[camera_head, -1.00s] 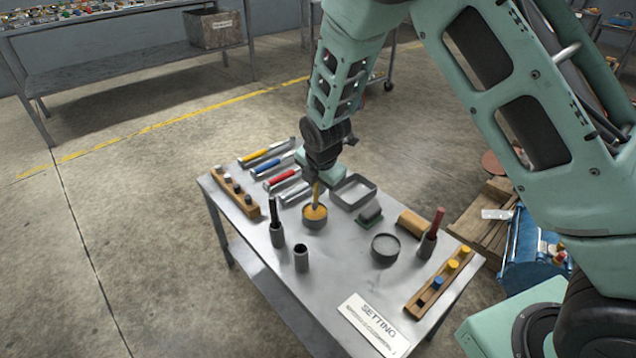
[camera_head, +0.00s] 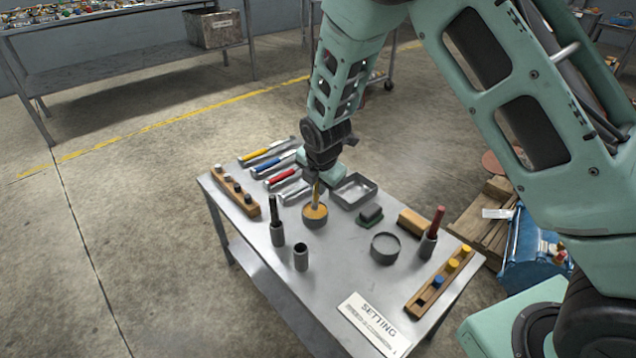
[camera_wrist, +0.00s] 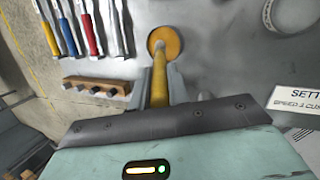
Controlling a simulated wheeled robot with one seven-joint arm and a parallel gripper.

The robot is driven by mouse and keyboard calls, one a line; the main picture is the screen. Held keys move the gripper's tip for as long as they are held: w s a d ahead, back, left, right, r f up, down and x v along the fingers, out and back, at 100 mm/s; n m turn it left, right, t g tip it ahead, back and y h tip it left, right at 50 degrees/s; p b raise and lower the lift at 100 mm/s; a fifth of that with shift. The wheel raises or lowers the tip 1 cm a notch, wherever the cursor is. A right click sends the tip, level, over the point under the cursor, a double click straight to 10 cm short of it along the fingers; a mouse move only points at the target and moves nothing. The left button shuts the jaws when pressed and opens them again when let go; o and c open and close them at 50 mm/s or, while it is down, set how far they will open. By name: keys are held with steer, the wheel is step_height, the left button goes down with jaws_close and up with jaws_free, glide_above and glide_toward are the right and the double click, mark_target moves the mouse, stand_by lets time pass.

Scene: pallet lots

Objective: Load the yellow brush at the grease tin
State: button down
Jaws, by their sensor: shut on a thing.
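My gripper (camera_head: 318,176) is shut on the handle of the yellow brush (camera_head: 316,194), above the back middle of the metal table. The brush points down into a round grey tin (camera_head: 315,223) filled with orange-yellow grease. In the wrist view the brush (camera_wrist: 159,88) runs from between the fingers to the tin (camera_wrist: 153,42), and its lower end is over or in the grease. The bristles are hard to make out, so the depth of the dip cannot be told.
An empty-looking grey cup (camera_head: 301,257) and a cup with a dark-handled tool (camera_head: 277,234) stand in front. Several coloured-handled tools (camera_head: 272,166) lie behind left.

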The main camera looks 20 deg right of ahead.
steer(key=shift+f, duration=0.5)
stand_by(1.5)
step_height(320, 180, up, 7)
steer(key=p, duration=0.6)
steer(key=shift+r, duration=0.1)
stand_by(0.8)
